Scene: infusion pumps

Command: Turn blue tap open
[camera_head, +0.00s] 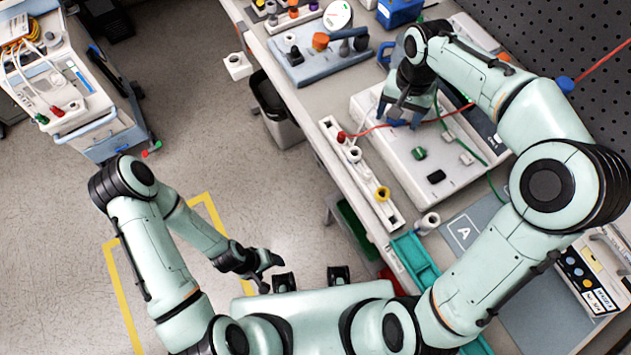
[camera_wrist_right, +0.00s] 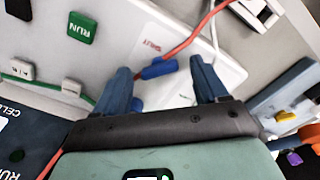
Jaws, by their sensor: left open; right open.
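My right gripper (camera_wrist_right: 162,80) is open, with one blue-grey finger on each side of the tap and a gap to both. In the head view my right gripper (camera_head: 402,118) is over the white pump panel (camera_head: 455,172) and hides the tap. My left gripper (camera_head: 268,267) is open and empty, low above the floor, away from the bench.
A white rail (camera_head: 336,152) with a red and a yellow fitting runs along the bench edge. A blue-grey tray (camera_head: 312,68) stands behind. A teal tray (camera_head: 412,258) is in front.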

